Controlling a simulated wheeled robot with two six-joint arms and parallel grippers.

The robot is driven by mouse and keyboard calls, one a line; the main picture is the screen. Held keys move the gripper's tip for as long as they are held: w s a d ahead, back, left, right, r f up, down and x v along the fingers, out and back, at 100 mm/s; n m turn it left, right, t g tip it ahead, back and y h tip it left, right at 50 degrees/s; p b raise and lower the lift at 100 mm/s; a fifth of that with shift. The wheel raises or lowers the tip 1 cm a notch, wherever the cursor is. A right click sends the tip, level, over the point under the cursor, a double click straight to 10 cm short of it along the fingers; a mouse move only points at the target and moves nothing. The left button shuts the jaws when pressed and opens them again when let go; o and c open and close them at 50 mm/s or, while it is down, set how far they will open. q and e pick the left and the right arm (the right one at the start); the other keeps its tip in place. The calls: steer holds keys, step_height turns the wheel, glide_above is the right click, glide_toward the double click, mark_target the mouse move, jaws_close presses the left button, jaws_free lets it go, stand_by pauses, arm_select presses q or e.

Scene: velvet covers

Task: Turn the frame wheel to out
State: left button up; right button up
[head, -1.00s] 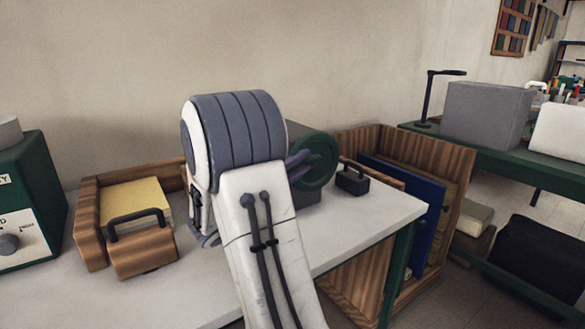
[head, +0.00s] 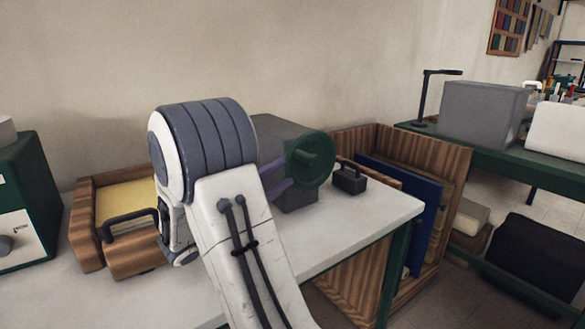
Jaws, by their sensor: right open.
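The frame wheel (head: 316,161) is a dark green disc with a raised bar across its face. It is mounted on the side of a dark grey box (head: 292,133) on the table. My right gripper (head: 285,171) has purple fingers, spread apart, at the left side of the wheel. One fingertip is near its middle height and the other near its lower left edge. I cannot tell whether they touch the wheel. My right arm hides the rest of the gripper and part of the box. No mark for out can be read on the wheel. My left gripper is not in view.
A wooden tray (head: 88,222) with yellow sheets and a handled wooden block stands left of my arm. A small black handled weight (head: 350,178) sits right of the wheel. A wooden rack (head: 455,190) with a blue panel stands beyond the table's right edge.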

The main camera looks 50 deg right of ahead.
steer(key=v, duration=0.5)
stand_by(0.5)
